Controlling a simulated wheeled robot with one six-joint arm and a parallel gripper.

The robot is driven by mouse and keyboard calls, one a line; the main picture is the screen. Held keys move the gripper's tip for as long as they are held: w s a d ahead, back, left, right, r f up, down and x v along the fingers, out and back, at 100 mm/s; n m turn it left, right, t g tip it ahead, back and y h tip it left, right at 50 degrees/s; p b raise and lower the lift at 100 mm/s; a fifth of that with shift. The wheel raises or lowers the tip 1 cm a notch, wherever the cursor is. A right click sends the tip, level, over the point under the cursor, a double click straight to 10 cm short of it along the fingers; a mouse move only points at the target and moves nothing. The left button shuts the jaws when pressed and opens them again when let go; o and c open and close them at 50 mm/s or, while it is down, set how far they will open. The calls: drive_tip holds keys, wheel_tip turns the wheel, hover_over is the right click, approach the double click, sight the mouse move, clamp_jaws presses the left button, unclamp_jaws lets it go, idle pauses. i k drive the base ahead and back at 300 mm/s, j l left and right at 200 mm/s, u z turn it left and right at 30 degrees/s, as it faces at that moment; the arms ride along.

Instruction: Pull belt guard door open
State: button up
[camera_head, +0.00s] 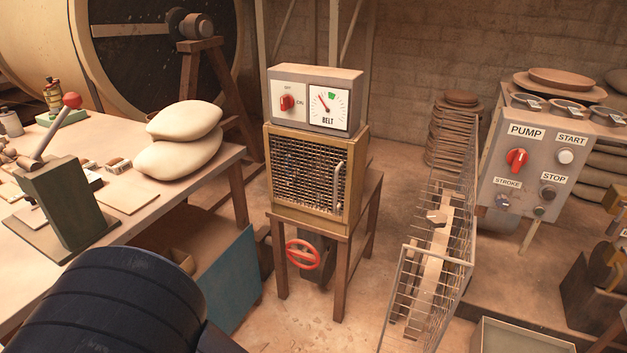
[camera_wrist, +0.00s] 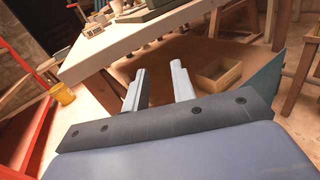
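The belt guard door (camera_head: 306,176) is a wire-mesh panel in a tan frame, on the front of a box on a wooden stand. It looks closed. Its light vertical bar handle (camera_head: 338,188) is on the right side of the door. Above it sits a grey box with a red knob and a dial marked BELT (camera_head: 315,98). My gripper (camera_wrist: 159,82) shows in the wrist view with its two fingers apart and nothing between them. It points toward the space under the workbench, away from the door. The door is not in the wrist view, and the gripper is hidden in the head view.
A workbench (camera_head: 140,207) with sacks and a green lever block stands at the left. A red handwheel (camera_head: 303,254) sits below the door. A wire rack (camera_head: 432,250) and a pump panel (camera_head: 532,165) stand to the right. Some floor in front of the stand is clear.

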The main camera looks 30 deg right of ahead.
sight(266, 129)
drive_tip(key=l+z, duration=0.15)
drive_tip(key=z, duration=0.3)
drive_tip(key=l+z, duration=0.1)
drive_tip(key=z, duration=0.35)
drive_tip(key=i+l+z, duration=0.1)
drive_tip(key=z, duration=0.3)
drive_tip(key=l+z, duration=0.1)
drive_tip(key=z, duration=0.35)
